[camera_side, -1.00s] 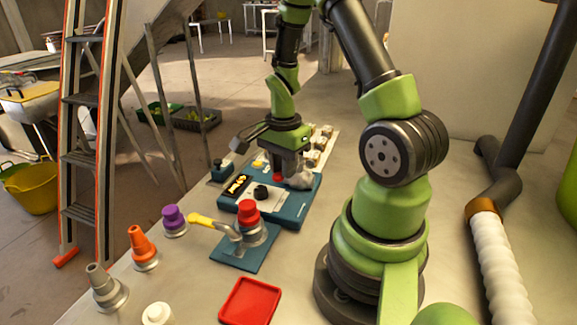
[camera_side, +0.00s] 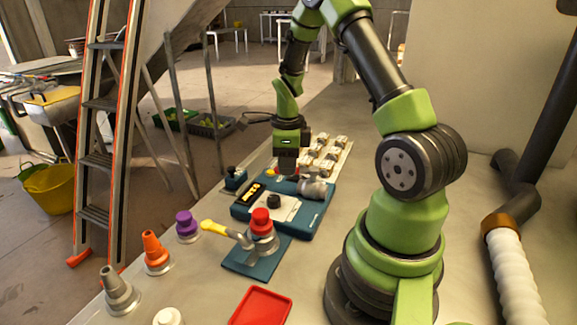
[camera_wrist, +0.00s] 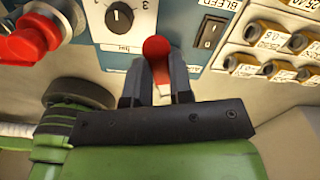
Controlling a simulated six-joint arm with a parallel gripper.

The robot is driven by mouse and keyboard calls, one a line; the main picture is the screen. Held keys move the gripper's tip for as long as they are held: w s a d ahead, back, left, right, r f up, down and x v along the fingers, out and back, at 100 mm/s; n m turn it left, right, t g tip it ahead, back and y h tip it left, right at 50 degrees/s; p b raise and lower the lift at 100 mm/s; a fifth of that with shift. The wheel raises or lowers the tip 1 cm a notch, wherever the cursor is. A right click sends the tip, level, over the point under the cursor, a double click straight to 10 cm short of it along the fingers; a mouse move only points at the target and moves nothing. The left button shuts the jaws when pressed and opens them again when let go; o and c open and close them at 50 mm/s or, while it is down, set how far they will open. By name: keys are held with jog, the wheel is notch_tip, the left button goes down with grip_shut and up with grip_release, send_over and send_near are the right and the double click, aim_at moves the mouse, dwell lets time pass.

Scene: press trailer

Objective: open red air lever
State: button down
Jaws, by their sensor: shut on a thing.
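The red air lever (camera_wrist: 156,47) shows in the wrist view as a rounded red top between my fingers, at the near edge of the blue control panel (camera_wrist: 175,8). My gripper (camera_wrist: 158,66) is shut on it, one dark finger on each side. The lower part of the lever is mostly hidden by the fingers. In the side view my gripper (camera_side: 285,165) points down at the far edge of the blue panel (camera_side: 309,222). The lever's angle is hard to tell.
In the side view, a yellow-handled valve (camera_side: 214,227), a red cap (camera_side: 261,220) and a red tray (camera_side: 262,307) are nearer.

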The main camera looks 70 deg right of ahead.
jog(key=shift+w+d+m, duration=0.1)
jog(key=shift+d+m, duration=0.4)
jog(key=shift+m, duration=0.45)
jog(key=shift+w+d+m, duration=0.1)
jog(key=shift+d+m, duration=0.4)
jog(key=shift+m, duration=0.45)
jog(key=shift+s, duration=0.1)
jog(key=c, duration=1)
grip_release()
notch_tip(320, 180, up, 10)
